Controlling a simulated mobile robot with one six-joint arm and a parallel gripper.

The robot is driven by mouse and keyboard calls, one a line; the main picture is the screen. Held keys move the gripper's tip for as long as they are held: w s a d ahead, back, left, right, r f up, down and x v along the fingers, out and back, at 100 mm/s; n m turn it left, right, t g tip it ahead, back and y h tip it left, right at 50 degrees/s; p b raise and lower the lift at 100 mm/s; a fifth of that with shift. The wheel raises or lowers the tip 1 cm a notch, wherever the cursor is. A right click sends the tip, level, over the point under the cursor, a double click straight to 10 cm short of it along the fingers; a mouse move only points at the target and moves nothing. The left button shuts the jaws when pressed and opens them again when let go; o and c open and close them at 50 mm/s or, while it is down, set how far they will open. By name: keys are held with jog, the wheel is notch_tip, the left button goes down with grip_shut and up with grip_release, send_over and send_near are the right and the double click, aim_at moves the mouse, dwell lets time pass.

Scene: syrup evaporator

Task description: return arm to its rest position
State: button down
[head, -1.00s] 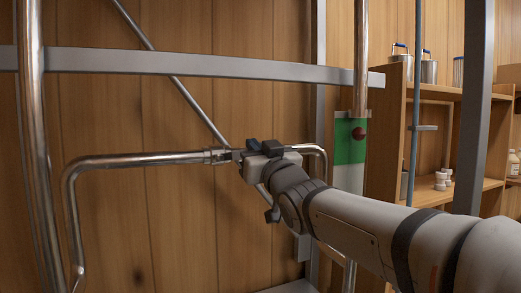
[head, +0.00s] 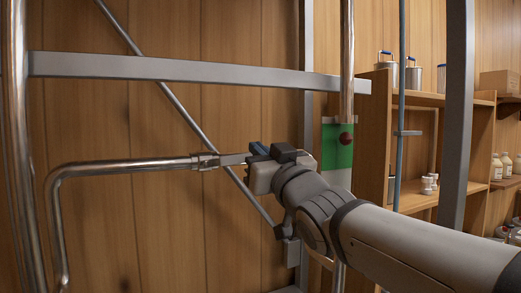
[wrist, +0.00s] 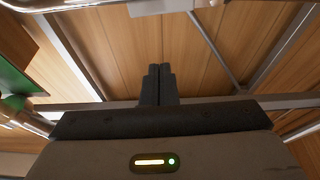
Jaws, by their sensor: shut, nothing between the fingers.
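My gripper (head: 270,153) is in the middle of the head view, at the end of my pale arm that reaches in from the lower right. In the wrist view its two dark fingers (wrist: 158,85) stand side by side, shut, with nothing between them. In the head view the gripper overlaps the right end of a bent steel pipe with a fitting (head: 206,161). I cannot tell whether it touches the pipe. A small blue part shows by the gripper; I cannot tell what it belongs to.
A grey crossbar (head: 190,69) runs above the gripper. An upright steel pipe (head: 347,60) passes a green panel with a red knob (head: 346,138). A grey post (head: 457,120) stands at right. Wooden shelves (head: 420,202) hold pots and bottles. A wooden wall is behind.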

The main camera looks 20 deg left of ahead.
jog(key=w+d+f+m+g+h, duration=0.25)
jog(key=d+f+m+h, duration=0.35)
jog(key=d+f+h, duration=1.1)
jog(key=s+d+f+m+g, duration=0.1)
jog(key=s+d+f+g, duration=0.2)
jog(key=s+d+f, duration=0.2)
jog(key=s+d+f+m+g+y, duration=0.1)
jog(key=s+d+f+g, duration=0.3)
jog(key=s+f, duration=0.3)
jog(key=s+d+f+m+g, duration=0.1)
jog(key=s+d+f+g, duration=0.2)
jog(key=f, duration=1)
jog(key=s+d, duration=0.3)
jog(key=s, duration=0.1)
jog(key=shift+f+y, duration=0.3)
jog(key=shift+f, duration=0.1)
jog(key=shift+s, duration=0.1)
